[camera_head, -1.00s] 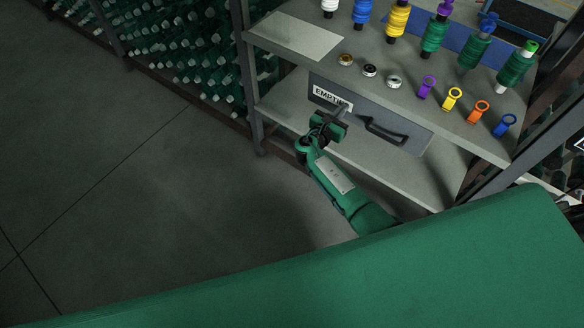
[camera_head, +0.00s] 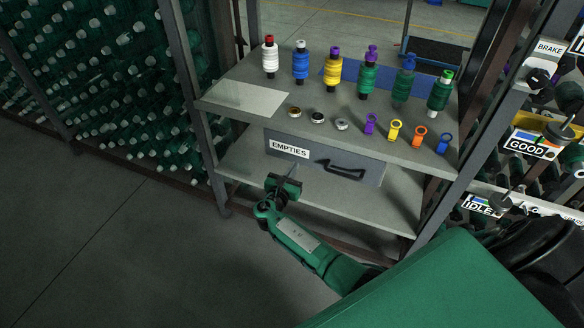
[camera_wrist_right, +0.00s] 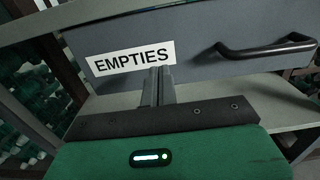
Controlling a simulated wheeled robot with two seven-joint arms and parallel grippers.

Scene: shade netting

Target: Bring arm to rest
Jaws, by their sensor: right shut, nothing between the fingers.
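My right gripper (camera_head: 291,170) is in front of the shelf unit, near the grey drawer (camera_head: 345,160) labelled EMPTIES. Its fingers are together with nothing between them. In the right wrist view the shut fingers (camera_wrist_right: 157,86) point at the drawer front, just below the EMPTIES label (camera_wrist_right: 134,60). The black drawer handle (camera_wrist_right: 268,47) is to the right of the fingers and apart from them. The drawer looks shut under the upper shelf. My left gripper is not in view.
Spools of several colours (camera_head: 334,72) stand on the upper shelf (camera_head: 235,97), with small discs and coloured ringed tags in front. A lower shelf (camera_head: 235,165) is below the drawer. At right are boards marked GOOD (camera_head: 530,146) and IDLE (camera_head: 482,206). The floor (camera_head: 130,250) at left is clear.

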